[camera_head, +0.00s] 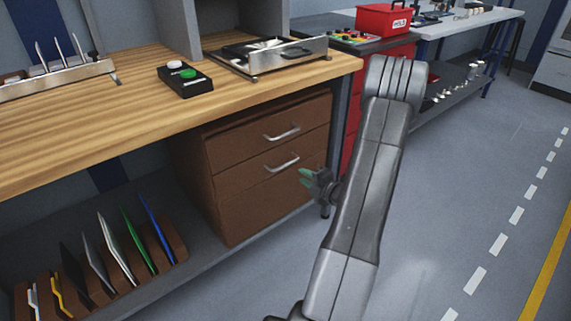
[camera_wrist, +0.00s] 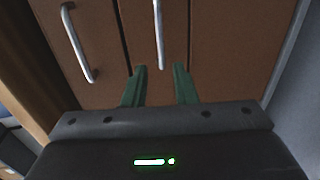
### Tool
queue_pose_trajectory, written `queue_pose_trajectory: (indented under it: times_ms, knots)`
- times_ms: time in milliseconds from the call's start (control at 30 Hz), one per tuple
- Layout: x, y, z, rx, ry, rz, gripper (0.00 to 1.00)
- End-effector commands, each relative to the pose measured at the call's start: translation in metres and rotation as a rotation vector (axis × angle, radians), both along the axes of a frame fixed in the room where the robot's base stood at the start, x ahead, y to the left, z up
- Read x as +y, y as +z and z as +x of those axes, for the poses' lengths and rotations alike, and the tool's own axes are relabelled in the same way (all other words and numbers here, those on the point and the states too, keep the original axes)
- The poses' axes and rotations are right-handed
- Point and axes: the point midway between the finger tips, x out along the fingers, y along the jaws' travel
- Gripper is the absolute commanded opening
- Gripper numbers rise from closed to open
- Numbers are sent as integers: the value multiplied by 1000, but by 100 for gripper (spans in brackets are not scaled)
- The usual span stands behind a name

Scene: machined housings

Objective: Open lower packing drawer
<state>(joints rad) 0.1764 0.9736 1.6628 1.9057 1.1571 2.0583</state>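A brown drawer unit (camera_head: 270,200) stands under the wooden bench. Its upper drawer has a silver handle (camera_head: 282,133), and the drawer below has another silver handle (camera_head: 282,163). Both drawers look closed. My gripper (camera_head: 303,175) is open and empty, its green fingers pointing at the drawer front just right of the lower handle. In the wrist view, the lower handle (camera_wrist: 158,30) lies ahead, its near end lined up with the gap between the fingertips (camera_wrist: 160,68). The upper handle (camera_wrist: 77,45) is off to the left. The distance to the lower handle is unclear.
The wooden bench top (camera_head: 120,110) overhangs the drawers and carries a green-button box (camera_head: 185,78) and a metal tray (camera_head: 275,55). A shelf with several upright folders (camera_head: 105,245) is at left. A red cabinet (camera_head: 355,130) stands behind my arm. The floor at right is clear.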

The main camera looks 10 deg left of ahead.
Motion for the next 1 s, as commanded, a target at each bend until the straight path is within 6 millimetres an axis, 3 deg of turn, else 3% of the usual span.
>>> queue_pose_trajectory:
  times_ms: [300,500,700,1000]
  knots:
    - [54,-17,40,-2,5,1,25]
    - [79,-23,60,-1,4,1,25]
    - [91,-25,70,1,1,1,25]
    - [93,-25,71,1,1,1,25]
